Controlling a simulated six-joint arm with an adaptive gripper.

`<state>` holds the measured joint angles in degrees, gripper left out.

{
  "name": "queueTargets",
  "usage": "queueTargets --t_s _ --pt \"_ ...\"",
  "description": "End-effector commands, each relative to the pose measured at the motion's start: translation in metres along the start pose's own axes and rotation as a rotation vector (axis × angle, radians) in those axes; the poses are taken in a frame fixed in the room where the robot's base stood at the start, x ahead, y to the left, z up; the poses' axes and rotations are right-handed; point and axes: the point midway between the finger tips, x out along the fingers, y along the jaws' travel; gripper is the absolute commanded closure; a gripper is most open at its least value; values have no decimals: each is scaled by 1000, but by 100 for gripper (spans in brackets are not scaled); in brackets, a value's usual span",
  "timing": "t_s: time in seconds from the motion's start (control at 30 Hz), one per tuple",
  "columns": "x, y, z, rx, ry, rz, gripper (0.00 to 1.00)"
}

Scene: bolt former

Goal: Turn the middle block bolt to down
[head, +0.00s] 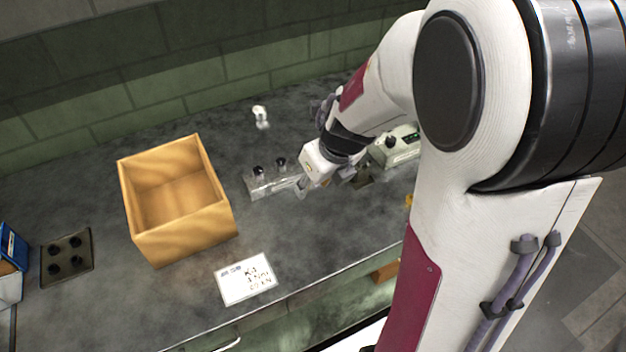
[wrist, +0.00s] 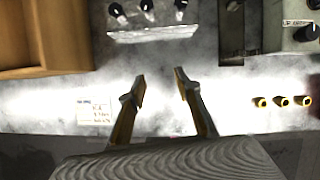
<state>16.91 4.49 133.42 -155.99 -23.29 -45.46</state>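A light grey block (head: 262,188) with dark-topped bolts stands on the dark counter, right of the wooden box. In the wrist view the block (wrist: 152,35) lies along the top edge, with three black-topped bolts in a row. The middle bolt (wrist: 147,5) is partly cut off by the frame edge, so its direction cannot be told. My gripper (wrist: 160,73) is open and empty, with its fingers apart on the near side of the block, below it in the picture. In the head view my gripper (head: 304,186) is at the block's right end and hides part of it.
The open wooden box (head: 180,245) stands left of the block. A written card (head: 246,279) lies near the front edge. A dark plate with several knobs (head: 67,258) is far left. A green-grey device (head: 402,146) is behind my arm. Several yellow rings (wrist: 281,101) lie at right.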

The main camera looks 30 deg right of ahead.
Motion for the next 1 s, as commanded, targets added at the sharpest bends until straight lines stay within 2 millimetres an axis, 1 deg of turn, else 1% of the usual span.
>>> queueTargets --t_s 0.23,0.3,0.4,0.47,0.57,0.67,0.8,1.0 --pt "3 -1 -3 6 9 2 67" --pt "8 -2 -6 10 20 6 67" --pt "14 -8 -3 18 28 7 67" --pt "19 -14 5 23 26 5 67" --pt "27 -25 21 21 27 13 67" --pt "33 -33 38 -17 34 35 67" --pt "39 -42 61 -106 42 74 67" --pt "43 -50 90 -276 51 145 67"
